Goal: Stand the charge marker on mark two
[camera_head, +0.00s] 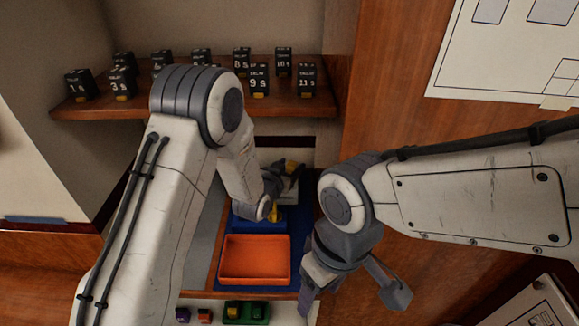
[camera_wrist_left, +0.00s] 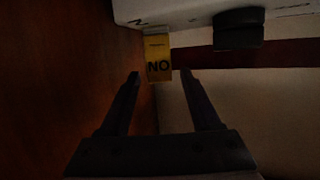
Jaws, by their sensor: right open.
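My left gripper (camera_head: 283,176) reaches in below the shelf, with its fingers apart in the left wrist view (camera_wrist_left: 160,74). A yellow tag (camera_wrist_left: 158,61) with dark lettering "NO" shows between and just beyond the fingertips. It hangs or stands against a white piece (camera_wrist_left: 150,12), and I see a gap on both sides of it. A small yellow patch by the gripper also shows in the head view (camera_head: 292,169). My right gripper (camera_head: 352,298) is open and empty at lower right. I cannot tell which thing is the charge marker, nor pick out mark two.
A wooden shelf (camera_head: 200,106) bears several dark numbered blocks. An orange tray (camera_head: 255,279) sits on the blue-edged surface below my left arm. A green holder (camera_head: 246,320) with dark and yellow pieces is at the front. A wooden panel (camera_head: 400,100) stands right.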

